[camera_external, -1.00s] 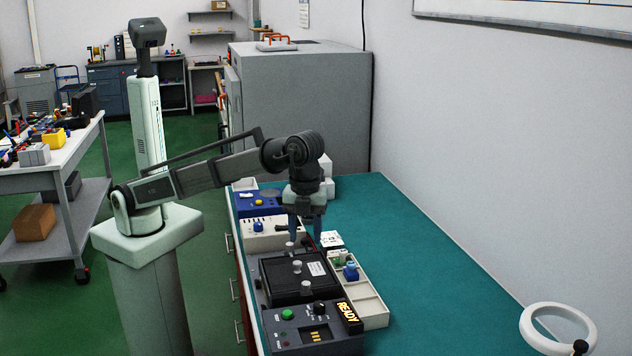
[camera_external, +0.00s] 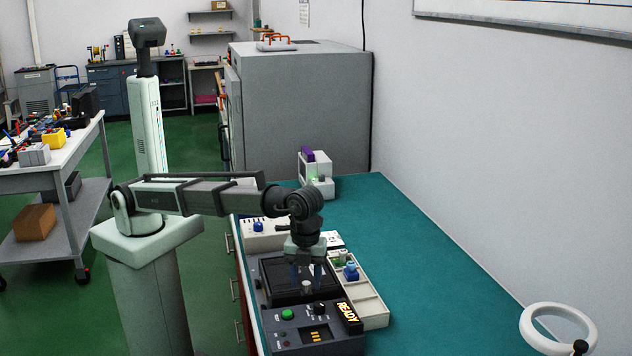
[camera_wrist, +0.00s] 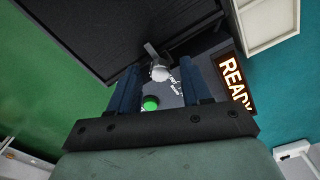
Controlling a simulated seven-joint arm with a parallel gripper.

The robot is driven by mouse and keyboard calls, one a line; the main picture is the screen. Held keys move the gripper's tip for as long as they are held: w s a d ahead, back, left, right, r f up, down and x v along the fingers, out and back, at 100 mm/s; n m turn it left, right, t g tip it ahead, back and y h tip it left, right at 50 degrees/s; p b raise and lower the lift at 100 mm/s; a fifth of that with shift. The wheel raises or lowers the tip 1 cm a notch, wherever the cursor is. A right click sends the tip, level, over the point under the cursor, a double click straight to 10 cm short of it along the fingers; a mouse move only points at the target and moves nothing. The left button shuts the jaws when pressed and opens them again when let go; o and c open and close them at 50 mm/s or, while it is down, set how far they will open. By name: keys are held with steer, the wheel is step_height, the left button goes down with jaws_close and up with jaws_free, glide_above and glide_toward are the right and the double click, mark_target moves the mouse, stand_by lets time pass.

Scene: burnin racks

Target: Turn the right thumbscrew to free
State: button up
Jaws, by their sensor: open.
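A silver thumbscrew (camera_external: 306,287) stands at the near end of the black lid (camera_external: 275,283) of the burn-in unit. It also shows in the wrist view as a pale head with a flat tab (camera_wrist: 158,72). My gripper (camera_external: 306,279) points down over this near end. In the wrist view my gripper (camera_wrist: 161,66) is open, with the thumbscrew showing between its two blue fingers. No grip on it shows, and the exact height of the fingertips relative to the screw head is hard to tell. The lid's other thumbscrews are hidden behind my gripper in the external view.
A control panel with a green button (camera_external: 288,314), a black knob (camera_external: 320,308) and a lit READY sign (camera_external: 348,312) adjoins the lid. A beige tray (camera_external: 372,305) with a blue part (camera_external: 351,272) lies to the right.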

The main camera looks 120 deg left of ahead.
jaws_close()
stand_by(0.5)
